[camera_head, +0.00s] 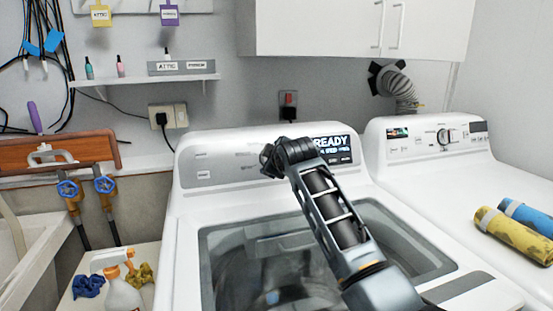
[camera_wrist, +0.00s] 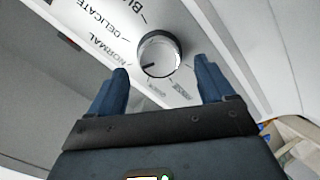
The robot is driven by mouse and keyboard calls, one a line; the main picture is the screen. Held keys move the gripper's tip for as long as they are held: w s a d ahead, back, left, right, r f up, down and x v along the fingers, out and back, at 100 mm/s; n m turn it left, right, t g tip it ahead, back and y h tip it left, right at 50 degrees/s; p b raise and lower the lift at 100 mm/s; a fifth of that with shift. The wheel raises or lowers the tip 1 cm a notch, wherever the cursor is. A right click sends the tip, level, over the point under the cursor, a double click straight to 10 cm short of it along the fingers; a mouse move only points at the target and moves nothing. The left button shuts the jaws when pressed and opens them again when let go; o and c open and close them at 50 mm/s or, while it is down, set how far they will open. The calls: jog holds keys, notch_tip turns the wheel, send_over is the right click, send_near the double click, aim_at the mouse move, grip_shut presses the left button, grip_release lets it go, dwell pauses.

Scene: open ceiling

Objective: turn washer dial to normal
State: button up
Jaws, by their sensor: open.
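The washer (camera_head: 185,185) stands in the middle of the head view, with a lit screen (camera_head: 330,147) reading READY on its back panel. My gripper (camera_head: 272,160) is in front of this panel and hides the dial there. In the wrist view, the round white dial (camera_wrist: 159,54) lies just beyond and between my fingertips. A dark mark shows at its lower left edge. The NORMAL label (camera_wrist: 108,49) is left of the dial, with DELICATE (camera_wrist: 123,20) above it. My gripper (camera_wrist: 160,72) is open, one finger toward each side of the dial. Contact cannot be told.
The washer's glass lid (camera_head: 265,262) is below my arm. A dryer (camera_head: 400,165) with its own knob stands at the right, with yellow and blue rolls (camera_head: 512,232) on top. A white cabinet (camera_head: 345,27) hangs above. A spray bottle (camera_head: 122,290) stands at the lower left.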

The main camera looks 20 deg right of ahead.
jog(key=shift+v, duration=2.35)
